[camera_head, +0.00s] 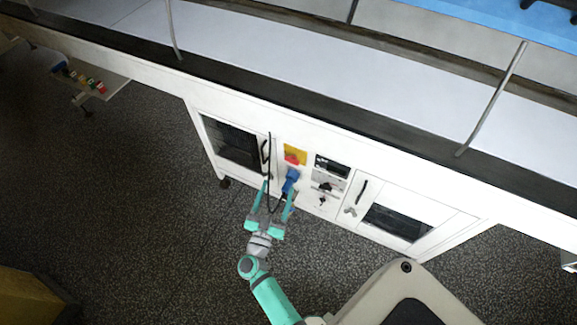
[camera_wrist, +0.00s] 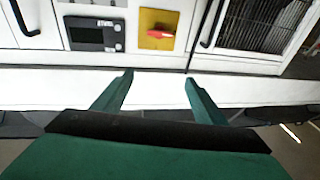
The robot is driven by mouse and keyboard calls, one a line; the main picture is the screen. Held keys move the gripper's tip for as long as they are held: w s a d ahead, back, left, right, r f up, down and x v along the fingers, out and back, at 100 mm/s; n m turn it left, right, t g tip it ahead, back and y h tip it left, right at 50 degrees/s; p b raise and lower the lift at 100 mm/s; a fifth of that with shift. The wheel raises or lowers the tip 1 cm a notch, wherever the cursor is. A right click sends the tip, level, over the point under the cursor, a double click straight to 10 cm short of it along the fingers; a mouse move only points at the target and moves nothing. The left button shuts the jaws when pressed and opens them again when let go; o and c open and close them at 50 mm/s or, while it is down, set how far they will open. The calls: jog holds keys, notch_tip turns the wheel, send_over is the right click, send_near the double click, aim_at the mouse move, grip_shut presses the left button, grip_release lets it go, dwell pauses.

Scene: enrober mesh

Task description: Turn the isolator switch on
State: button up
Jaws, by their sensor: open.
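The isolator switch (camera_head: 293,155) is a red handle on a yellow plate, set in the white cabinet front under the conveyor. In the wrist view its red handle (camera_wrist: 160,34) lies roughly crosswise on the yellow plate. My gripper (camera_head: 278,188) is open and empty, in front of the cabinet and below the switch in the head view. In the wrist view my gripper's fingertips (camera_wrist: 159,76) are spread apart, with the switch beyond the gap between them. The fingers do not touch the handle.
A blue plug or socket (camera_head: 291,179) sits just below the switch, near my right finger. A dark display panel (camera_head: 331,166) is beside the switch; the wrist view shows it too (camera_wrist: 95,34). Door handles (camera_head: 362,190) stick out. The conveyor edge overhangs the cabinet.

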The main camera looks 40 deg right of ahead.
aim_at(291, 162)
jog(key=w+d+f+g, duration=0.1)
jog(key=w+d, duration=0.1)
jog(key=d, duration=0.2)
jog(key=w+d+f+m+g, duration=0.1)
jog(key=w+d, duration=0.1)
jog(key=d, duration=0.1)
jog(key=w+d+f+g, duration=0.1)
jog(key=w+d, duration=0.2)
jog(key=d, duration=0.1)
jog(key=shift+d+f+m+g, duration=0.25)
jog(key=shift+d+m+g, duration=0.05)
jog(key=shift+m, duration=0.1)
jog(key=c, duration=1.1)
jog(key=shift+o, duration=0.2)
